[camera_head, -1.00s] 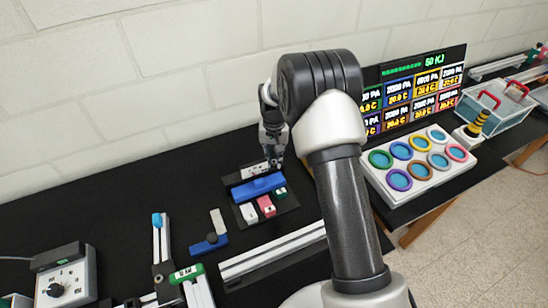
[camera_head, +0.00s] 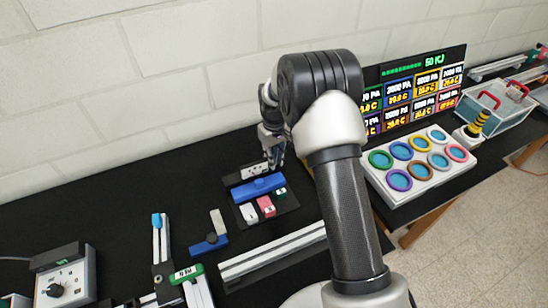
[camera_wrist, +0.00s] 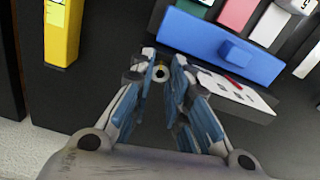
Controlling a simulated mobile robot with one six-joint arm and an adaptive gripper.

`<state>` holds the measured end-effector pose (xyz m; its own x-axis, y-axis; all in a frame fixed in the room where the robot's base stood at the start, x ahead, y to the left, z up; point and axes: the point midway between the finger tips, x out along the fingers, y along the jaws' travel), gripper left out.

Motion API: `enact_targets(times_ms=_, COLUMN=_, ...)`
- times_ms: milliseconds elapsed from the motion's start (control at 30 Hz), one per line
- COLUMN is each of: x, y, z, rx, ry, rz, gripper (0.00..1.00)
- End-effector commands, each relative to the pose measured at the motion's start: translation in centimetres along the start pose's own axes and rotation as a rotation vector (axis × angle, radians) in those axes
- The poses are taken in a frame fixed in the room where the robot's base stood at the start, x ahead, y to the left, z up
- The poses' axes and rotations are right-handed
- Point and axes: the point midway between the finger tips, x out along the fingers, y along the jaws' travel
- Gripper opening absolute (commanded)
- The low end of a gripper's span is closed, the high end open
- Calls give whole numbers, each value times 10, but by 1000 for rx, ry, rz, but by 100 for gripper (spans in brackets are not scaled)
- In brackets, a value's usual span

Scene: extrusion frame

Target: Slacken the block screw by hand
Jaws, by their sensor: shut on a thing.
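My gripper (camera_head: 276,163) is low over the far edge of the dark board at the table's back. A long blue block (camera_head: 258,188) lies on the board just in front of my gripper. A white marked plate (camera_wrist: 235,92) lies beside the fingers.
White, red and green blocks sit on the board near the blue block, including a red one (camera_head: 266,206). A metal rail (camera_head: 275,250) lies in front. A tray of coloured rings (camera_head: 415,163) stands right. The black table left of the board is mostly clear.

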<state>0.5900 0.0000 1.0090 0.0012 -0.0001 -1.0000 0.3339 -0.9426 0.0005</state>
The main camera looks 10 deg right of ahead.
Motion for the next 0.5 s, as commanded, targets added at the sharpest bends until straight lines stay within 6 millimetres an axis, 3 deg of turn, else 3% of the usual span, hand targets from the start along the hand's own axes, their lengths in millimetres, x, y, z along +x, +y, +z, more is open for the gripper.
enact_targets(times_ms=433, x=1, y=0, z=1, rx=-9, ry=-3, rz=-1, gripper=0)
enact_targets(times_ms=467, x=1, y=0, z=1, rx=-8, ry=-3, rz=-1, gripper=18)
enact_targets(times_ms=500, x=1, y=0, z=1, rx=-8, ry=-3, rz=-1, gripper=21)
